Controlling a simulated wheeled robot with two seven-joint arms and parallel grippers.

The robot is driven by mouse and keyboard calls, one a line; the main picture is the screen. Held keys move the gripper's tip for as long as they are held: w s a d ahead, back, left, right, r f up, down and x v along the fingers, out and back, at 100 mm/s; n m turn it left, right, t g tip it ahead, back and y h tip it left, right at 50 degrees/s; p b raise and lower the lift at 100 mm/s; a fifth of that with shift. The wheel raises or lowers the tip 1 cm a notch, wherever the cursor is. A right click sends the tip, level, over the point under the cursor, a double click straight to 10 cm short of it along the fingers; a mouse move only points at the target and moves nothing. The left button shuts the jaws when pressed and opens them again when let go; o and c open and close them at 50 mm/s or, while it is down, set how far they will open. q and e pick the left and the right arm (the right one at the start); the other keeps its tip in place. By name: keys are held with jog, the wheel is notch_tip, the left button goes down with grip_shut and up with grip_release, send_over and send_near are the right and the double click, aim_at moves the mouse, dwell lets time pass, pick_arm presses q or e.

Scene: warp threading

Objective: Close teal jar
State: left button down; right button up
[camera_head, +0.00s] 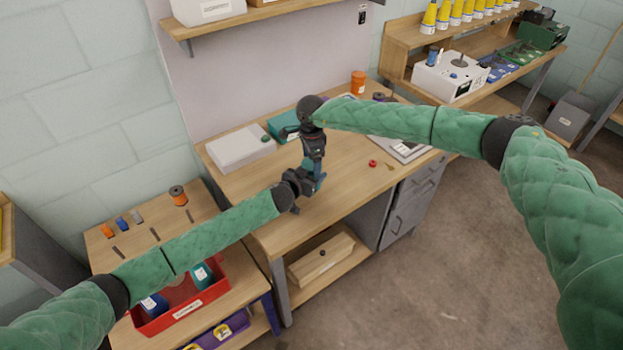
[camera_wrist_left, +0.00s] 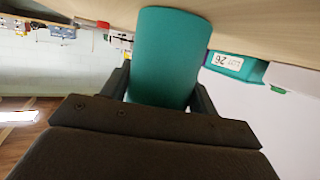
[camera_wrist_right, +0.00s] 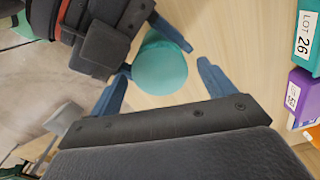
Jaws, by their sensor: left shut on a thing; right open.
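The teal jar (camera_wrist_left: 168,58) stands between the fingers of my left gripper, which is shut on its side; the left gripper also shows in the head view (camera_head: 304,190). In the right wrist view the jar shows from above as a round, plain teal top (camera_wrist_right: 160,68). I cannot tell whether this top is a separate lid or how it is seated. My right gripper (camera_wrist_right: 163,70) is open above the jar, one finger on each side of the top, with visible gaps. In the head view the arms mostly hide the jar.
The wooden workbench (camera_head: 345,190) carries a white box (camera_head: 238,148), a teal lot box (camera_head: 284,124), an orange jar (camera_head: 358,82) and a small red piece (camera_head: 372,163). A purple box (camera_wrist_right: 303,95) is right of the right gripper. The bench's front right is mostly clear.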

jog(key=shift+r, duration=2.15)
jog(key=shift+c, duration=0.4)
jog(key=shift+r+n, duration=1.6)
jog(key=shift+r, duration=0.1)
jog(key=shift+f, duration=4)
jog(key=shift+c, duration=0.5)
jog(key=c, duration=0.9)
jog(key=shift+m, duration=1.6)
